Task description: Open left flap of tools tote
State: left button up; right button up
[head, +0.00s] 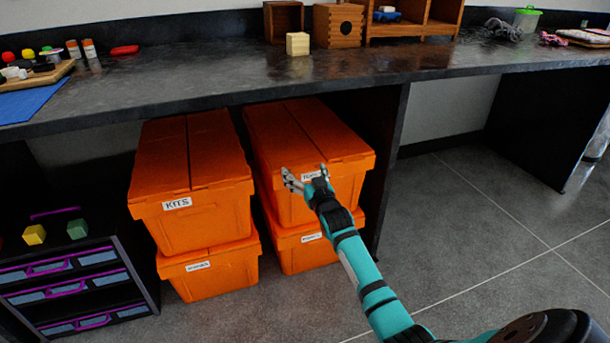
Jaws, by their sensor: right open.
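The tools tote (341,190) is the upper orange tote of the right stack under the counter. Its label is partly hidden behind my gripper, with only the first letters showing. Its lid has two flaps meeting at a lengthwise seam, and the left flap (271,135) lies flat and closed. My right gripper (305,174) is open in front of the tote's upper front, its fingers near the lid's front edge beside the label. I cannot tell whether they touch it. My left gripper is not in view.
The kits tote (205,220) stands close on the left, on another orange tote (215,274). A further tote (305,250) is under the tools tote. The dark counter (200,85) overhangs the stacks, and a dark panel (390,150) stands to the right. Floor at right is clear.

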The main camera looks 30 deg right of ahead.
jog(key=c, duration=1.7)
